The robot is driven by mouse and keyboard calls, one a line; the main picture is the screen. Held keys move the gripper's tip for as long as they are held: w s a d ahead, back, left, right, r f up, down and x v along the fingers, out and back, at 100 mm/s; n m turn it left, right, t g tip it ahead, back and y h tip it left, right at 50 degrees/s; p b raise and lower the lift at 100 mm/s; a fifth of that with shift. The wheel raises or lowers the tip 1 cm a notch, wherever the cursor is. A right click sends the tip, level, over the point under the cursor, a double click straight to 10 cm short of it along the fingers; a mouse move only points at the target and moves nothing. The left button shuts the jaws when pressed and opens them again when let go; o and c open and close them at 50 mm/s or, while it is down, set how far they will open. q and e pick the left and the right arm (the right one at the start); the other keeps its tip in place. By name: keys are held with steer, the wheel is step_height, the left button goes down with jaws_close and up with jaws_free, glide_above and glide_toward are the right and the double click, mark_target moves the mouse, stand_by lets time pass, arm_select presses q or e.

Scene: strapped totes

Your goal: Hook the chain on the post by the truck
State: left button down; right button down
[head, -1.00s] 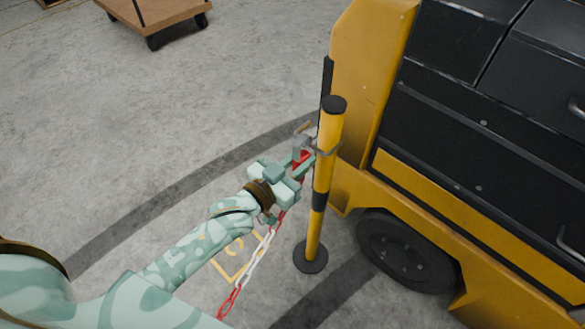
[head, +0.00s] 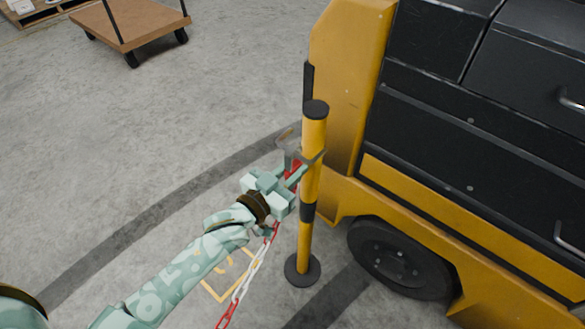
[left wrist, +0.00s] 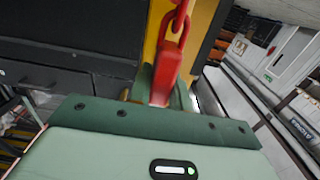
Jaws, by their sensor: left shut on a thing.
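The yellow post (head: 307,190) with black bands and a black cap stands upright on a round base beside the yellow and black truck (head: 352,110). A grey bracket (head: 313,158) is fixed near its top. My left gripper (head: 297,176) is beside the post's left side, just below bracket height. It is shut on the red end piece of the chain, which also shows between the green fingers in the left wrist view (left wrist: 165,75). The red and white chain (head: 247,275) hangs below the gripper toward the bottom edge. Whether the end piece touches the bracket is hidden. My right gripper is out of view.
The truck's wheel (head: 400,258) and side are close to the right of the post. A wooden cart (head: 130,22) stands far off at upper left. The grey floor left of the post is clear, with dark curved bands and yellow markings.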

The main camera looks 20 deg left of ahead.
arm_select(q)
steer(key=c, duration=1.2)
jaws_free()
